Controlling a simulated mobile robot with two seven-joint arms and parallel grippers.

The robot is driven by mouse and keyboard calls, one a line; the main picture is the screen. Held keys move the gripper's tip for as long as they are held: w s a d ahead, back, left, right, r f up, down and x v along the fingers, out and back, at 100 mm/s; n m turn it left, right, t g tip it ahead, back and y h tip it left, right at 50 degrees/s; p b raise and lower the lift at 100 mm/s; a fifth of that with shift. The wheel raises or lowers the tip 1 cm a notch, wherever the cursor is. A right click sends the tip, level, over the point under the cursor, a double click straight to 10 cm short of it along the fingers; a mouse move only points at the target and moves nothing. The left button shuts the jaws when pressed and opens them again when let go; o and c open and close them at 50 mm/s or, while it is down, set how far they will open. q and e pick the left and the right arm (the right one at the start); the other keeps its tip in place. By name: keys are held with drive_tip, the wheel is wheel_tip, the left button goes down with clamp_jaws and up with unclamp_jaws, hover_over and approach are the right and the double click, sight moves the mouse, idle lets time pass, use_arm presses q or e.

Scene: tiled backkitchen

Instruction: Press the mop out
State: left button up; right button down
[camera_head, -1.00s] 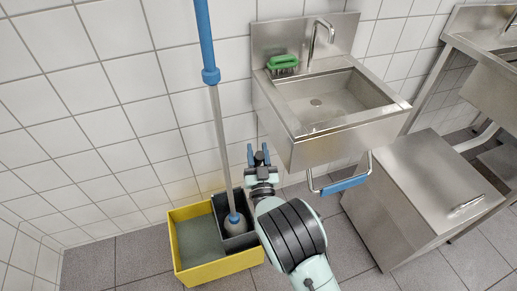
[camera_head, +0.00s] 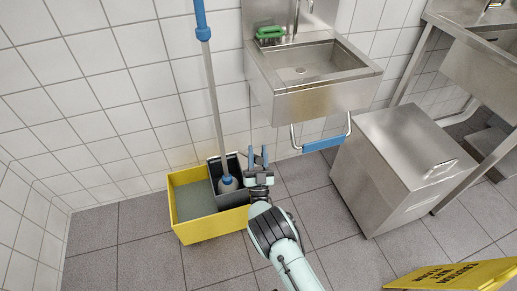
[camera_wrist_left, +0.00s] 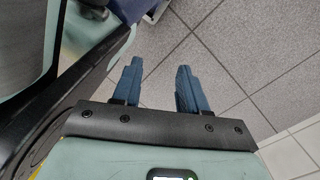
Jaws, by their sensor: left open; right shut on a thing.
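The yellow bucket (camera_head: 222,226) stands on the floor against the tiled wall. Its left compartment has a grey-green surface. The dark grey press (camera_head: 240,198) sits in its right side. The mop (camera_head: 213,95) stands nearly upright, leaning slightly left, with a grey pole, blue sleeve and pale head (camera_head: 228,185) down in the press. My right gripper (camera_head: 258,156) is just right of the press, its blue fingers pointing up in the picture. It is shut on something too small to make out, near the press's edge. In the left wrist view my left gripper (camera_wrist_left: 157,68) is open and empty above floor tiles.
A steel sink (camera_head: 325,100) with a blue-gripped bar (camera_head: 322,144) below hangs right of the mop. A steel cabinet (camera_head: 395,165) stands further right. A yellow wet-floor sign (camera_head: 455,275) is at the lower right. The floor left of the bucket is clear.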

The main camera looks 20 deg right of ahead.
use_arm(q)
drive_tip(key=w+r+t+p, duration=0.3)
drive_tip(key=w+r, duration=0.2)
drive_tip(key=w, duration=0.3)
drive_tip(key=shift+d+r+m+p, duration=0.3)
drive_tip(key=shift+d+r+p, duration=0.05)
drive_tip(key=shift+d+r, duration=0.05)
use_arm(e)
drive_tip(key=s+f+m+t+h, duration=0.1)
drive_tip(key=s+f+h, duration=0.1)
drive_tip(key=s+f, duration=0.2)
drive_tip(key=shift+s+f, duration=0.25)
drive_tip(key=shift+f, duration=0.2)
drive_tip(key=shift+a, duration=0.1)
drive_tip(key=c, duration=0.8)
unclamp_jaws()
use_arm(q)
drive_tip(key=r, duration=0.1)
drive_tip(key=r+p, duration=0.1)
drive_tip(key=w+d+r+p, duration=0.1)
drive_tip(key=shift+t, duration=0.3)
use_arm(e)
drive_tip(key=v, duration=1.3)
drive_tip(key=shift+f, duration=0.3)
